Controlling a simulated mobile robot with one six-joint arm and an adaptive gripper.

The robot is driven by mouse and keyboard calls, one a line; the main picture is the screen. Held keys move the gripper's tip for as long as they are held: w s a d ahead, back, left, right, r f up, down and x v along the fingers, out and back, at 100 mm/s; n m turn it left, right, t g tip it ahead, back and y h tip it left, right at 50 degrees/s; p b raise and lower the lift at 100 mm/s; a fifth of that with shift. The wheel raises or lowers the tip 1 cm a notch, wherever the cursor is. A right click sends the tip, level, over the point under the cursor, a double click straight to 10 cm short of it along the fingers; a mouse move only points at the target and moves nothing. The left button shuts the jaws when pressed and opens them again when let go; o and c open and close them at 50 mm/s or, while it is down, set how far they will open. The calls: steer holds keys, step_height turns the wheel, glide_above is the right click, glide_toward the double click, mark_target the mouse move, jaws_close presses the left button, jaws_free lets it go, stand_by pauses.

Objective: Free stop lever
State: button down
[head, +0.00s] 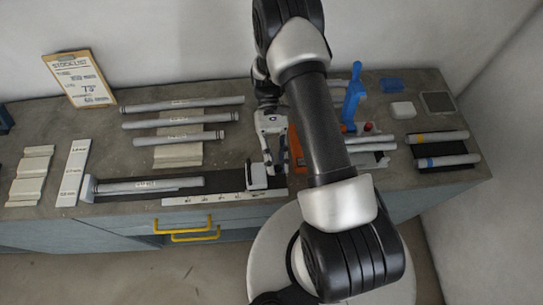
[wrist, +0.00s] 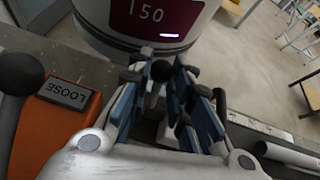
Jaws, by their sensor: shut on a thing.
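The stop lever shows in the wrist view as a black ball knob (wrist: 161,70) between the blue-padded fingers of my gripper (wrist: 166,90). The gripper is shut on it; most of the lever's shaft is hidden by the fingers. In the head view my gripper (head: 275,165) is lowered at the right end of the dark rail (head: 222,184), beside the pale stop block (head: 256,178). The lever itself cannot be made out there.
An orange block (wrist: 45,135) with a LOOSE label (wrist: 68,94) and another black ball knob (wrist: 20,73) stands left of my gripper in the wrist view. A grey tube (head: 150,185) lies along the rail. Several tubes lie behind it, and a blue upright tool (head: 352,96) stands right.

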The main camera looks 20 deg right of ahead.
steer(key=shift+w+d+f+g+y+b, duration=0.15)
steer(key=shift+w+g+b, duration=0.15)
steer(key=shift+g+b, duration=0.25)
steer(key=shift+w+d+f+g+y+b, duration=0.15)
steer(key=shift+w+g+b, duration=0.15)
steer(key=shift+g+b, duration=0.25)
steer(key=shift+w+r, duration=0.1)
steer(key=shift+r, duration=0.05)
steer(key=c, duration=1.7)
jaws_free()
step_height(320, 180, up, 10)
